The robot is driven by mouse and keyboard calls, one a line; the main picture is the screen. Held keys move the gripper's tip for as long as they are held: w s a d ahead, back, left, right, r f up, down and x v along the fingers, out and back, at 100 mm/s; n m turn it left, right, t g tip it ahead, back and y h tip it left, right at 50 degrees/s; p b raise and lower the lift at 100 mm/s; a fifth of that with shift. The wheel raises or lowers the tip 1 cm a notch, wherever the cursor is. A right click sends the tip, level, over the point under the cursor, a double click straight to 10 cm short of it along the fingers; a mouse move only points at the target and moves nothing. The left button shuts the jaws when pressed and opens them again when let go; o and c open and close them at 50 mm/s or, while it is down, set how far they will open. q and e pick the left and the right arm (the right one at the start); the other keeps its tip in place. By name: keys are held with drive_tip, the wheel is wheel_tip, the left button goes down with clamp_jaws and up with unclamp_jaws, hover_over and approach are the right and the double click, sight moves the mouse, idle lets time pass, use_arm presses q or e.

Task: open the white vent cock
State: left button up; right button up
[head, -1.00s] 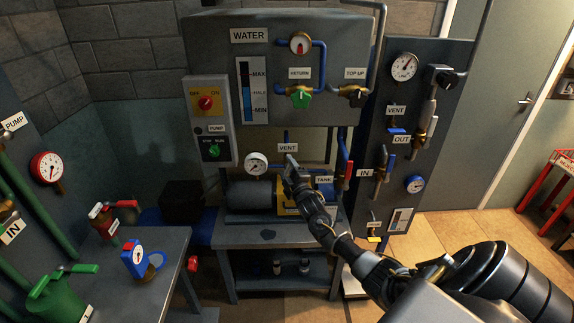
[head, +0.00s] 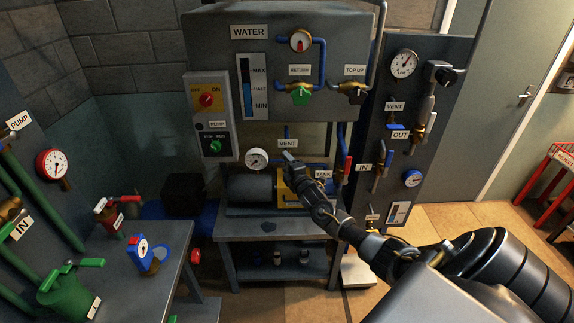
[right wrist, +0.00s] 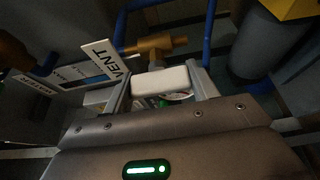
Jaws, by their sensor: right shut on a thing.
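The white vent cock handle (right wrist: 163,82) shows in the right wrist view as a short pale bar in front of a brass fitting (right wrist: 155,47). My right gripper (right wrist: 161,88) is shut on this handle, one finger on each side of it. In the head view the right gripper (head: 289,157) is just below the VENT label (head: 288,143), under the grey water tank, and hides the handle there. The VENT label (right wrist: 103,62) also stands beside the left finger in the wrist view. My left gripper is not in view.
A dial gauge (head: 256,158) is just left of the gripper. A red lever (head: 347,169) and a blue pipe are to its right.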

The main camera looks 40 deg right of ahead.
drive_tip(key=shift+f, duration=0.1)
drive_tip(key=o, duration=1)
drive_tip(key=shift+s, duration=0.1)
drive_tip(key=shift+s+a, duration=0.15)
drive_tip(key=shift+s, duration=0.15)
drive_tip(key=b+v, duration=0.2)
drive_tip(key=v, duration=0.7)
drive_tip(key=shift+s, duration=0.4)
drive_tip(key=shift+a, duration=0.1)
